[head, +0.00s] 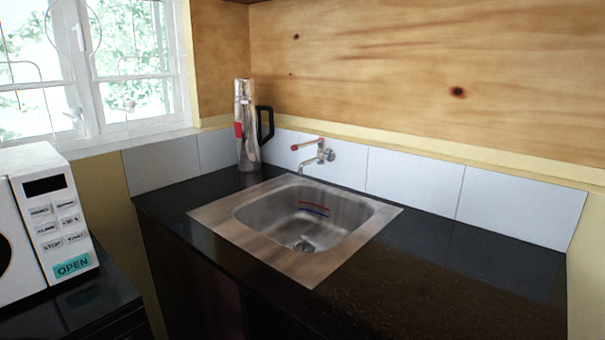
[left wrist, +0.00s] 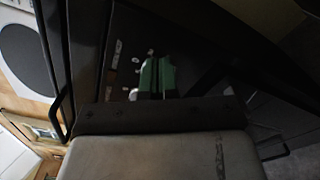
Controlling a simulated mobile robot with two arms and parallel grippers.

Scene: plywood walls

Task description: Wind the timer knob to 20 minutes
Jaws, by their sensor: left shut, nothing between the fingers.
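I cannot make out a timer knob in either view. A white microwave (head: 48,222) stands at the left edge of the head view. Its front shows a dark display, several push buttons and a green OPEN button (head: 72,266), and no knob that I can see. My left gripper (left wrist: 157,77) shows in the left wrist view as two green fingertips side by side, shut and empty. Behind it is a dark surface with several small pale marks (left wrist: 122,68), too dim to identify. My right gripper is in neither view.
A steel sink (head: 300,250) with a red-handled tap (head: 318,155) is set in the black counter (head: 450,270). A metal flask (head: 247,130) stands behind it. The counter's right side is clear. A dark disc in a white surround (left wrist: 26,57) shows in the left wrist view.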

